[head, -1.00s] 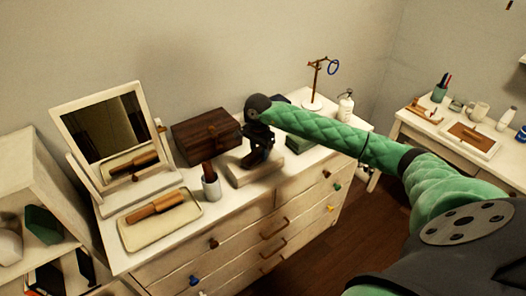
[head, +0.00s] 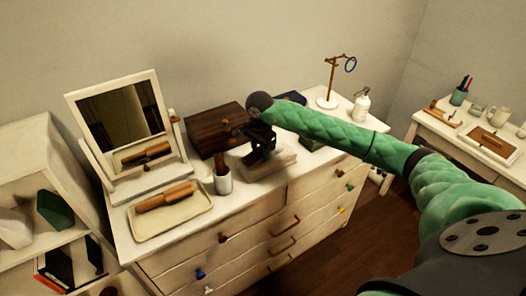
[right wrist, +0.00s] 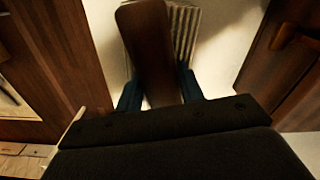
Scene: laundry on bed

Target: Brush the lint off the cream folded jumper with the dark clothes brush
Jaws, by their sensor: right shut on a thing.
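The cream folded jumper (head: 275,165) lies on the dresser top in front of the dark wooden box. My right gripper (head: 262,146) is over it, shut on the dark clothes brush. In the right wrist view, the brown brush (right wrist: 150,45) stands between the blue-tipped fingers (right wrist: 160,92), with pale ribbed fabric behind it. The brush is mostly hidden by the gripper in the head view. I cannot tell whether it touches the jumper, and no lint can be made out. My left gripper is not in view.
The dark box (head: 212,128) stands close behind-left of the jumper. A white cup (head: 223,184) with a brown item stands left. A tray (head: 190,222) with a wooden brush, a mirror (head: 116,112), a ring stand (head: 327,102) and a white bottle (head: 361,106) share the dresser.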

